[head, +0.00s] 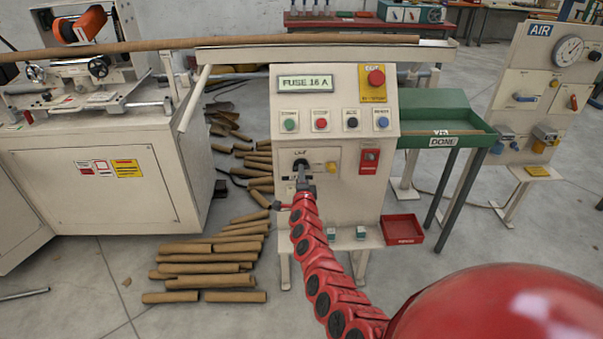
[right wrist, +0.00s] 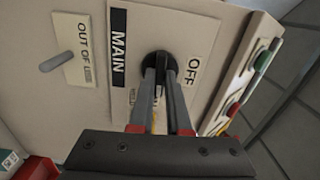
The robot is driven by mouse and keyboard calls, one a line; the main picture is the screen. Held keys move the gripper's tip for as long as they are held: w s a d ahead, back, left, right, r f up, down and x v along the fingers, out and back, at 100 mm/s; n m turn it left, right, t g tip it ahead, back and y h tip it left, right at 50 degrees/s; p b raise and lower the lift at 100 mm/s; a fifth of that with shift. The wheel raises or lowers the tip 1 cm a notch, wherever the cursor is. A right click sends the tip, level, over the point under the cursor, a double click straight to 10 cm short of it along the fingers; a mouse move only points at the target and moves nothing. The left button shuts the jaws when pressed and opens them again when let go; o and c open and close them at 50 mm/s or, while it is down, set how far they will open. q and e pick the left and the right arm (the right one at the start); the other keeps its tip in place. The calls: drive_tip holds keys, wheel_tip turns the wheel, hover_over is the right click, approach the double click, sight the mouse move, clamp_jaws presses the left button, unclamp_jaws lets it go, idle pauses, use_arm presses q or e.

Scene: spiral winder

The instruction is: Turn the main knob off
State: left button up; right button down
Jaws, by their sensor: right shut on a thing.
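The main knob (right wrist: 158,66) is black and round, on a plate lettered MAIN and OFF in the right wrist view. In the head view the knob (head: 301,164) sits on the lower left of the beige control cabinet (head: 345,205). My right gripper (right wrist: 163,95) is shut on the knob, its two fingers on either side of the knob's grip. In the head view my right gripper (head: 304,178) reaches the knob from below. The fingers hide part of the plate's lettering, so the knob's exact setting is hard to read. My left gripper is not in view.
Above the knob are several push buttons (head: 320,120), a display reading FUSE 16 A (head: 305,84) and a red emergency stop (head: 376,77). A plate lettered OUT OF USE with a peg (right wrist: 68,61) is beside the knob. Cardboard tubes (head: 210,270) lie on the floor.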

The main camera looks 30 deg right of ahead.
drive_tip(key=shift+n+p, duration=4.05)
drive_tip(key=shift+n, duration=4.45)
drive_tip(key=c, duration=0.9)
unclamp_jaws()
